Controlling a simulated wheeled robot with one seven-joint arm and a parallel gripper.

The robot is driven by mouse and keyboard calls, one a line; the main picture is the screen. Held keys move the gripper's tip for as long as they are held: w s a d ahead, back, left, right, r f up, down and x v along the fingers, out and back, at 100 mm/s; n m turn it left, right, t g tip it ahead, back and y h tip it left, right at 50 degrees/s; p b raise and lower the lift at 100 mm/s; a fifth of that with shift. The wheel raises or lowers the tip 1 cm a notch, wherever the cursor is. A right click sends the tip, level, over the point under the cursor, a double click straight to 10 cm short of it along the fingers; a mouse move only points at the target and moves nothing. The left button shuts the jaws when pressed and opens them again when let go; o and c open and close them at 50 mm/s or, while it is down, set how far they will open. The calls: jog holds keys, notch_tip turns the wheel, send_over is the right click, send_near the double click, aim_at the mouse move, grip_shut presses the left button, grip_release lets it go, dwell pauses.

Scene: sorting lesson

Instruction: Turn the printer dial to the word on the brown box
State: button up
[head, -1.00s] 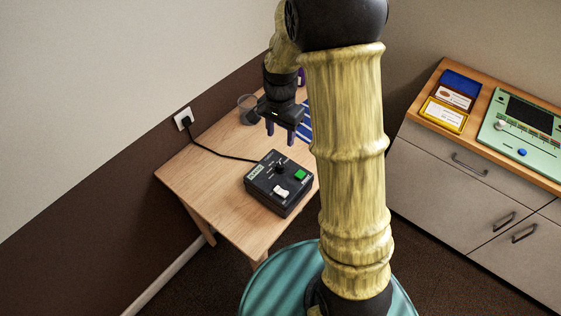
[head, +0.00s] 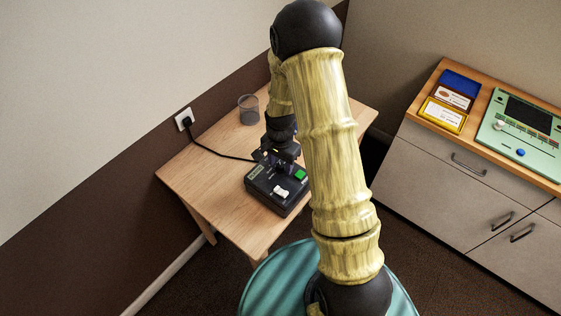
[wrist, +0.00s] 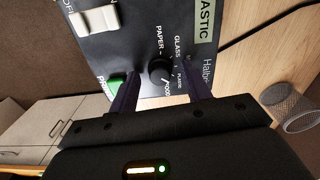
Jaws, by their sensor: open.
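The printer (head: 276,190) is a dark box on the wooden table, with a green button, a white switch and a pale label ending in "ASTIC" in the wrist view. Its black round dial (wrist: 160,72) has small words around it, among them PAPER, GLASS and FOOD. I cannot tell which word the dial points to. My gripper (head: 282,160) is low over the printer. In the wrist view my gripper (wrist: 160,76) is open, one finger on each side of the dial; contact cannot be told. I see no brown box in these views.
A mesh cup (head: 249,110) stands at the table's back left. A black cable runs from the printer to a wall socket (head: 184,119). On the right, a cabinet (head: 425,185) bears blue and yellow cards (head: 443,114) and a green console (head: 495,130). The table's front left is clear.

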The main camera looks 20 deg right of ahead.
jog(key=c, duration=1)
